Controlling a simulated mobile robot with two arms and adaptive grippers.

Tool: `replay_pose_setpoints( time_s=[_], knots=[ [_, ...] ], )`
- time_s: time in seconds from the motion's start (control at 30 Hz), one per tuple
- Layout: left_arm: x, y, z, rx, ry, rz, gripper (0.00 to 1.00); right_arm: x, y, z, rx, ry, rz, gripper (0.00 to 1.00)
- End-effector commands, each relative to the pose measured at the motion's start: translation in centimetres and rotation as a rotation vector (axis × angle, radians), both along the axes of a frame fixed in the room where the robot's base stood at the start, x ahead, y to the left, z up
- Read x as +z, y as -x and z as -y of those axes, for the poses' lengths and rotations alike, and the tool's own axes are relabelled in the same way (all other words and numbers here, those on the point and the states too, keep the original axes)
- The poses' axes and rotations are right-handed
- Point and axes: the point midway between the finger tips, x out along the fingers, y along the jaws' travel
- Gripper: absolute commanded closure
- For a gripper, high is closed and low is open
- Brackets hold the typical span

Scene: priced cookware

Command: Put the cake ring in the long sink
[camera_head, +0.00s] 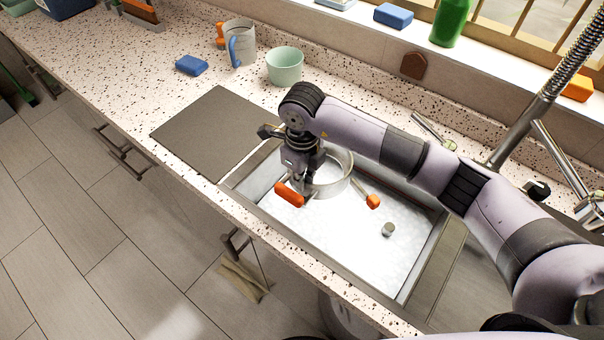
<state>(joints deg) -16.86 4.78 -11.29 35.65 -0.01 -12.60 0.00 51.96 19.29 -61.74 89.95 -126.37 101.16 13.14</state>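The cake ring (347,183), a round silvery metal band, is within the outline of the long sink (330,245), near its far left end. I cannot tell whether it rests on the sink floor or hangs just above it. My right gripper (305,184) points down at the ring's left side, and its fingers overlap the ring's wall. The fingertips are small and partly hidden, so whether they are shut on the wall is unclear. My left gripper is not in view.
In the sink area are an orange-handled item (289,194), another orange-ended tool (373,202) and a drain (388,230). A grey board (205,130) lies left of the sink. A tall faucet (515,130) rises right.

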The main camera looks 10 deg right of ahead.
Motion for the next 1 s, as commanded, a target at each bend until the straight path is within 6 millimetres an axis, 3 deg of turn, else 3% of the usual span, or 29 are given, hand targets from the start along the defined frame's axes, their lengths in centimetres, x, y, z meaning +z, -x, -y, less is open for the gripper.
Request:
replay_pose_setpoints(
  time_s=[0.1, 1.0],
  knots=[
    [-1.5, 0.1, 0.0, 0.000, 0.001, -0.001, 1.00, -2.2, 0.0, -0.1, 0.001, -0.002, -0.001, 1.00],
    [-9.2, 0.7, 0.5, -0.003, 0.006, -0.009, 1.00, -14.3, 0.0, -0.1, 0.001, -0.001, -0.001, 1.00]
  ],
)
